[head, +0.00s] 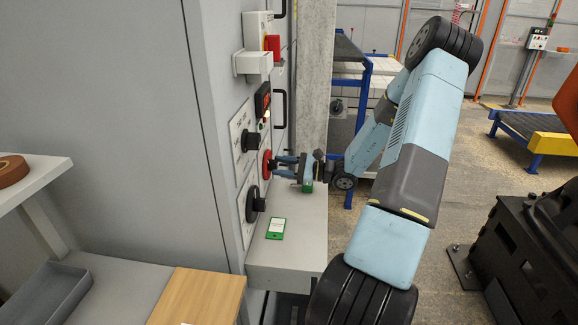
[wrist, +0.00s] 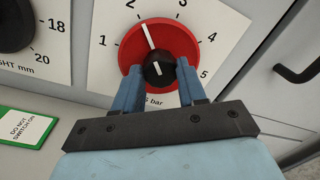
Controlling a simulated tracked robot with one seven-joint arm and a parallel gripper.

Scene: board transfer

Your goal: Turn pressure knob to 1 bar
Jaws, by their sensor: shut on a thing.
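The pressure knob is a black grip on a red disc (wrist: 183,42) on a white panel, with a scale from 1 to 5 bar around it. The white line on the red disc points up and left, close to the 2 and a little toward the 3. In the head view my gripper (head: 284,165) reaches the knob from the right.
A green-edged "do not switch on" card (head: 276,229) lies on the grey ledge (head: 303,222) underneath. A red switch (head: 272,46) and a dark handle (wrist: 299,70) are also on the cabinet.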

